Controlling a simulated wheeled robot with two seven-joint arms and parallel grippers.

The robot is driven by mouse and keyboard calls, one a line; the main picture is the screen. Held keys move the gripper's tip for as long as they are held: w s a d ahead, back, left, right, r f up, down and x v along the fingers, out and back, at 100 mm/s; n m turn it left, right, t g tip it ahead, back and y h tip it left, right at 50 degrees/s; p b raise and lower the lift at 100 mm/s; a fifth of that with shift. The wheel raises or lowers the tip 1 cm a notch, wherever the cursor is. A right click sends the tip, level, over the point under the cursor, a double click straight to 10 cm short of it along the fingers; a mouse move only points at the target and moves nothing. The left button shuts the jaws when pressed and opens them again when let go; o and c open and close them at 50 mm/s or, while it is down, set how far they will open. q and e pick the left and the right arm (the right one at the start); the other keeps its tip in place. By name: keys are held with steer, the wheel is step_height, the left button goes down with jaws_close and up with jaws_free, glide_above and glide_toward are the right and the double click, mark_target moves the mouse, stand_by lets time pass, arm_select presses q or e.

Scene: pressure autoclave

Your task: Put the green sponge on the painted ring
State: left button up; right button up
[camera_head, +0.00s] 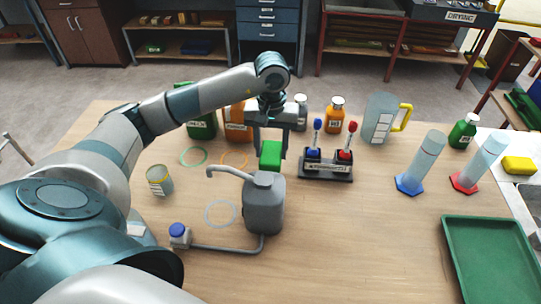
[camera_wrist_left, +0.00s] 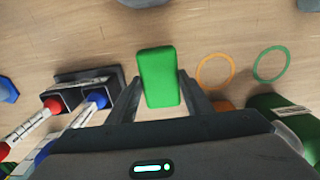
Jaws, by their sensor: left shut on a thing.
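My left gripper (camera_head: 270,146) points down and is shut on the green sponge (camera_head: 270,155), which seems held above the table, behind the grey jug in the head view. In the left wrist view the sponge (camera_wrist_left: 158,77) sits upright between the two fingers. Three thin rings are painted on the table: a green ring (camera_head: 181,158), an orange ring (camera_head: 222,157) and a pale ring (camera_head: 206,213). The green ring (camera_wrist_left: 256,69) and orange ring (camera_wrist_left: 198,70) lie to the right of the sponge in the left wrist view. My right gripper is out of view.
A grey jug (camera_head: 264,208) with a spout and tube stands in front of the sponge. Bottles and a pitcher (camera_head: 379,118) stand behind. Cylinders, a yellow sponge (camera_head: 518,165) and a green tray (camera_head: 490,262) are further right.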

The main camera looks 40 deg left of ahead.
mark_target(271, 152)
arm_select(q)
steer(key=shift+f, duration=0.2)
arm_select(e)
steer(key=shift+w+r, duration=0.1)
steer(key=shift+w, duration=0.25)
arm_select(q)
steer(key=shift+f, duration=0.1)
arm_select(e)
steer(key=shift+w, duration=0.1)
